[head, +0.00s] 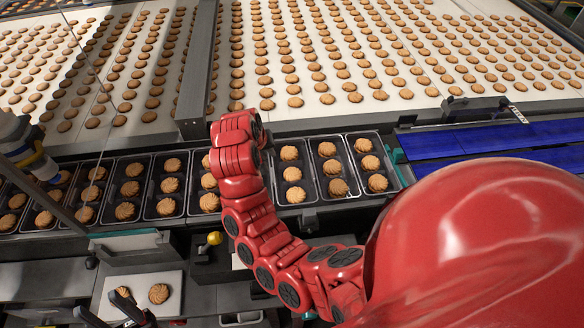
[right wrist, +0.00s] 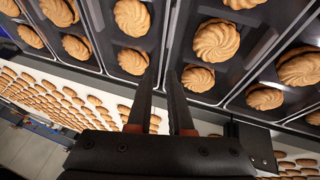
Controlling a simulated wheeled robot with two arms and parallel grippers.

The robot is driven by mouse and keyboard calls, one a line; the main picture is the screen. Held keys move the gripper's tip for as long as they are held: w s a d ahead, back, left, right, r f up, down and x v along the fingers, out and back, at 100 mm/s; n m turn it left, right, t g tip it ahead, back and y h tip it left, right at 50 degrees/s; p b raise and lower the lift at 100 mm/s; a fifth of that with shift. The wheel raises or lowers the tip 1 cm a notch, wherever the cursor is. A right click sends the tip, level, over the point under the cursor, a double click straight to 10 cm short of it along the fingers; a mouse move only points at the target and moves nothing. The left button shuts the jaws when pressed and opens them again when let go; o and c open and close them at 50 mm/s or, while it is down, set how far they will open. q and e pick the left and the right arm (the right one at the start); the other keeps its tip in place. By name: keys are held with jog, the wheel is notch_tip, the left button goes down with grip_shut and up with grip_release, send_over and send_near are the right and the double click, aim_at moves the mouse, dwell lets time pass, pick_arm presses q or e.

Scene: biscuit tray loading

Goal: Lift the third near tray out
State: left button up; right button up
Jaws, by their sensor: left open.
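A row of dark trays, each with biscuits in a line, runs along the near side of the belt in the head view. The third tray from the right (head: 304,198) holds three biscuits. I cannot tell which end the task counts from. My right arm's red wrist covers part of the row, just left of that tray, and hides its gripper there. In the right wrist view my right gripper (right wrist: 162,65) points down at the rims between two trays (right wrist: 193,94); a narrow gap shows between its fingers. My left gripper (head: 121,308) is open at the bottom left.
A white board (head: 112,285) with two biscuits lies by my left gripper. The wide white belt (head: 330,106) behind the trays carries many biscuits. A grey beam (head: 199,70) crosses it. Blue panels (head: 480,140) lie right of the trays. A yellow knob (head: 214,238) stands in front.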

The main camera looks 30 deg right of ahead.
aim_at(276, 165)
jog(key=shift+d+f, duration=0.1)
jog(key=shift+f, duration=0.2)
jog(key=p+x, duration=0.2)
jog(key=x, duration=0.2)
jog(key=shift+d+f+p, duration=0.15)
jog(key=shift+d+p, duration=0.05)
jog(key=shift+p, duration=0.15)
jog(key=shift+s+a+f, duration=0.1)
jog(key=shift+s+f, duration=0.05)
jog(key=shift+f, duration=0.15)
grip_shut()
jog(key=shift+f, duration=0.1)
jog(key=shift+s+d+f, duration=0.2)
jog(key=shift+s+f, duration=0.05)
jog(key=shift+s, duration=0.05)
jog(key=shift+w+d+f, duration=0.1)
jog(key=shift+w+d, duration=0.15)
jog(key=shift+d, duration=0.05)
jog(key=shift+w+a+r, duration=0.2)
jog(key=shift+w+r, duration=0.05)
jog(key=shift+w, duration=0.05)
